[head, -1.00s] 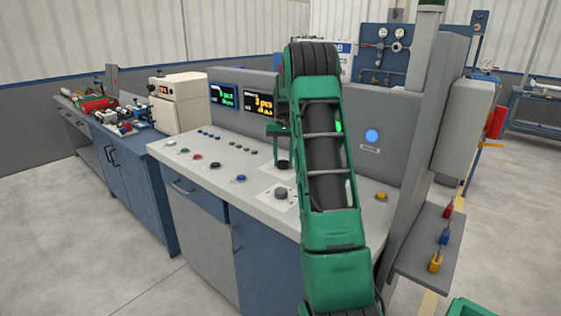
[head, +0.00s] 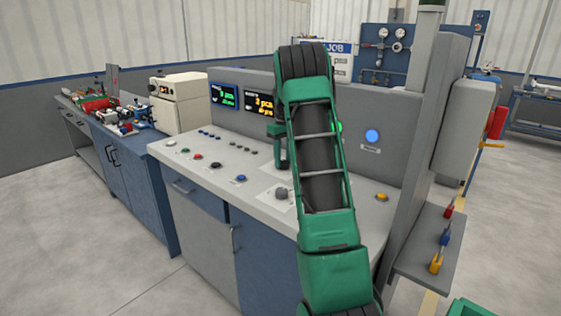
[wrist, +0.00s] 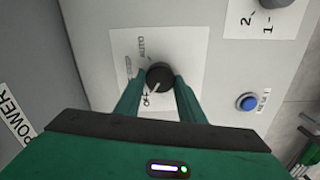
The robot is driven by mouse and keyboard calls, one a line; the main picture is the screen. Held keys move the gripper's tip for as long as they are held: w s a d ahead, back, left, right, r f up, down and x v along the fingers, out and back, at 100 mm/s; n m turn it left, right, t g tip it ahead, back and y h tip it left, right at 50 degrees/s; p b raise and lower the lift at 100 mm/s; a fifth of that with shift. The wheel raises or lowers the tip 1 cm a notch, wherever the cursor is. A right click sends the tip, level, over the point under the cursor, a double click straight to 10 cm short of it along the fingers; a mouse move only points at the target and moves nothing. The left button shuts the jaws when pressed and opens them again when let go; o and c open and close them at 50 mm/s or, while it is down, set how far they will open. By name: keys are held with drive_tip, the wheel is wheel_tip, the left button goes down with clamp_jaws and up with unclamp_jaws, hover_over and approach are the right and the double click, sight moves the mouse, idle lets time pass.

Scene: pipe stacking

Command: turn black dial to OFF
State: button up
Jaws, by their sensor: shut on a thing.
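The black dial (wrist: 159,75) sits on a white label plate (wrist: 122,45) in the wrist view. AUTO is printed above the dial and OFF below left; another label to the left is hard to read. A pale pointer mark on the dial appears to face OFF. My gripper (wrist: 160,90) has its green fingers on either side of the dial, shut on it. In the head view my gripper (head: 278,157) is low over the console top, partly behind my arm, and the dial is hidden there.
The console top (head: 215,160) carries several buttons, including a blue button (head: 241,178) that also shows in the wrist view (wrist: 247,102). A grey knob (head: 282,194) is near the front edge. A yellow button (head: 382,196) is at right. An upright panel (head: 400,165) stands behind.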

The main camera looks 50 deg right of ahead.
sight(283, 161)
drive_tip(key=shift+w+r, duration=0.1)
drive_tip(key=shift+w, duration=0.1)
idle(0.3)
drive_tip(key=o, duration=1)
drive_tip(key=shift+o, duration=0.2)
drive_tip(key=shift+s, duration=0.1)
wheel_tip(283, 161, up, 11)
drive_tip(key=shift+f, duration=0.2)
